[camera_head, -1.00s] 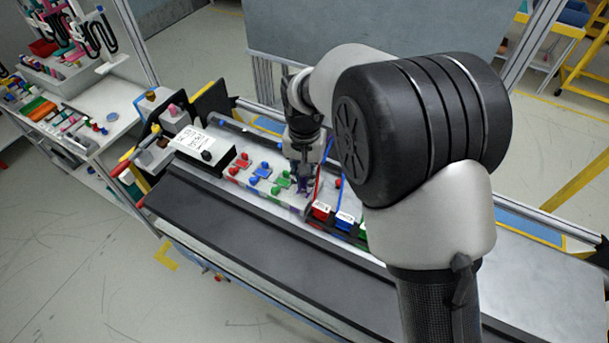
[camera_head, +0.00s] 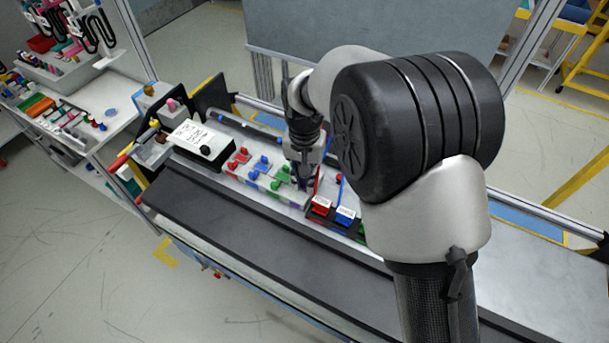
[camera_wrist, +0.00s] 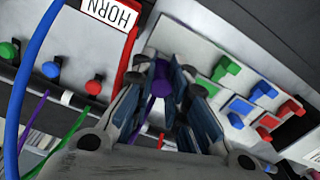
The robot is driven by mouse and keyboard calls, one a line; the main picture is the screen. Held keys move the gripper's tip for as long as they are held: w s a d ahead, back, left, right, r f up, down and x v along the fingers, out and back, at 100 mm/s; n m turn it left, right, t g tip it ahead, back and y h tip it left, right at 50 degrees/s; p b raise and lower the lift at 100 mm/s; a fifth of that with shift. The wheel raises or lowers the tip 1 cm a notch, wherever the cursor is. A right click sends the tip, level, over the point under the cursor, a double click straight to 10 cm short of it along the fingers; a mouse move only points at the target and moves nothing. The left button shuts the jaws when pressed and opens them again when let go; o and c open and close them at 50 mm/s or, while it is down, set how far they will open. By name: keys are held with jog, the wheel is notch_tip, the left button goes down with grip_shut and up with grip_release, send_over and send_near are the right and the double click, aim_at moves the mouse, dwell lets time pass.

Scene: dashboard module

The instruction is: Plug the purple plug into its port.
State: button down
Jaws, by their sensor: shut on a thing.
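My gripper (camera_head: 305,183) points down over the right end of the white port block, beside its green piece. In the wrist view, my gripper (camera_wrist: 165,95) is shut on the purple plug (camera_wrist: 161,84), which shows between the fingers. The purple port is hidden by my fingers, so I cannot tell whether the plug is seated.
A HORN label (camera_wrist: 109,12), a blue cable (camera_wrist: 25,80) and purple and green cables lie close by. A white labelled box (camera_head: 200,142) stands left of the block.

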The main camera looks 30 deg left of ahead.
jog(key=shift+r, duration=0.15)
jog(key=shift+r+p, duration=0.7)
jog(key=shift+r, duration=0.15)
dwell(1.3)
jog(key=shift+f+b, duration=0.35)
jog(key=shift+f, duration=0.7)
jog(key=c, duration=1.5)
grip_release()
notch_tip(320, 180, up, 12)
jog(key=shift+r, duration=0.1)
jog(key=shift+c, duration=0.3)
